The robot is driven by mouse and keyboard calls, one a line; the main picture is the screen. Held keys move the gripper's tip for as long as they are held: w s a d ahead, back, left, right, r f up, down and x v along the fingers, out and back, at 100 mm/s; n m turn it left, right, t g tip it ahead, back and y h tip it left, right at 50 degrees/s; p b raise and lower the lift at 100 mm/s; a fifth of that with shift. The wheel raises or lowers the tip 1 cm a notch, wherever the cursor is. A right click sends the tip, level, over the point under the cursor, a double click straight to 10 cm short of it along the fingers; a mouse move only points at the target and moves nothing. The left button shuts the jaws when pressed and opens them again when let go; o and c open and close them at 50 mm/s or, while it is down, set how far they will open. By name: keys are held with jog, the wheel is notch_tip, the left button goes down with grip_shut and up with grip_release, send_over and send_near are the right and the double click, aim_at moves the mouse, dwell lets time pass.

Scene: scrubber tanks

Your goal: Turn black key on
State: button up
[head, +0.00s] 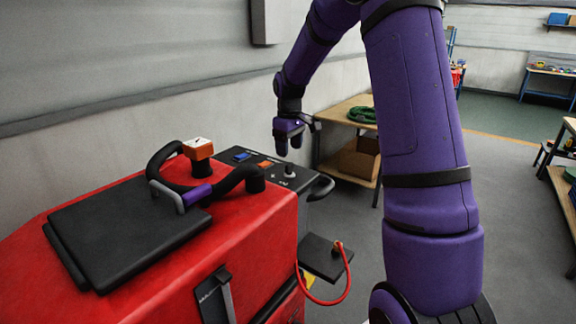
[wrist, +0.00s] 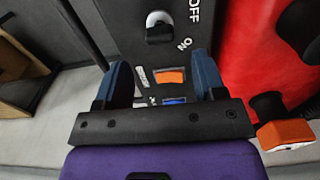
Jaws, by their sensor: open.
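The black key (head: 289,171) is a small knob on the dark control panel (head: 262,178) of the red scrubber. In the wrist view the key (wrist: 160,30) has a pale rounded top, with the words OFF and ON printed beside it. I cannot tell clearly which word it points to. My gripper (head: 289,147) hangs fingers down above the panel, apart from the key. In the wrist view the two blue fingers of my gripper (wrist: 162,80) are spread with nothing between them. The key lies beyond the fingertips, near the picture's top.
An orange switch (wrist: 170,76) and a blue switch (wrist: 174,100) sit on the panel near the key. A wooden shelf (head: 345,110) stands behind; open floor lies to the right.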

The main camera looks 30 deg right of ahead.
aim_at(289, 164)
jog(key=shift+f, duration=3.2)
jog(key=c, duration=0.9)
jog(key=shift+m, duration=0.3)
jog(key=m, duration=0.5)
jog(key=shift+m, duration=0.3)
jog(key=m, duration=0.5)
jog(key=shift+m, duration=0.3)
